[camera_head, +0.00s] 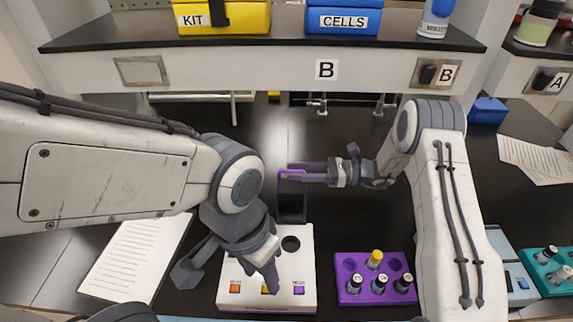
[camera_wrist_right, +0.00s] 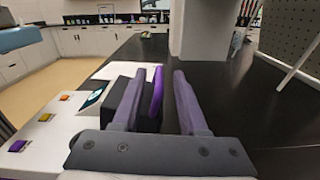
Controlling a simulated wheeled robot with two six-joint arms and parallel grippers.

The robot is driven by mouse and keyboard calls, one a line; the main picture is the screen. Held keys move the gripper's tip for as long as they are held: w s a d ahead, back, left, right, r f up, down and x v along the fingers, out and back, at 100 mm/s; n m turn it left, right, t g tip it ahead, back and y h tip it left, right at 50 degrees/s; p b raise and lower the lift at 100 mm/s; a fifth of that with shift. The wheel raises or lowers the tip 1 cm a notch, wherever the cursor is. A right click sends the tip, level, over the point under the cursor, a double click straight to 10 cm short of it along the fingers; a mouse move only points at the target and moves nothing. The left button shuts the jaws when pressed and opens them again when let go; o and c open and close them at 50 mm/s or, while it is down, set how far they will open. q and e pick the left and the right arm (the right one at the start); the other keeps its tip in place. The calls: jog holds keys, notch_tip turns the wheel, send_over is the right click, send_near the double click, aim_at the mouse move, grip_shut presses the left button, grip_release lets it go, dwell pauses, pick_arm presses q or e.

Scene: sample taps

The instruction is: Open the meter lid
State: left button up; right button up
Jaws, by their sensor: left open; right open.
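The white meter (camera_head: 304,262) stands on the bench with orange, yellow and purple buttons along its front. Its dark lid (camera_head: 292,208) stands raised behind the round well (camera_head: 291,244), which is uncovered. A purple edge (camera_head: 291,174) tops the lid. My right gripper (camera_head: 288,169) is at that edge, open. In the right wrist view a purple strip (camera_wrist_right: 157,92) shows between its fingers, beside the dark lid (camera_wrist_right: 118,94); contact is unclear. My left gripper (camera_head: 230,277) is open over the meter's front left, one finger partly hiding the yellow button.
A purple rack (camera_head: 345,264) with several vials stands right of the meter, a teal rack (camera_head: 540,280) farther right. Papers (camera_head: 135,260) lie at left. A shelf (camera_head: 270,38) with yellow and blue boxes overhangs the back. Bare bench lies behind the lid.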

aim_at(284, 171)
jog(key=shift+a+p, duration=0.5)
jog(key=shift+a, duration=1.15)
grip_shut()
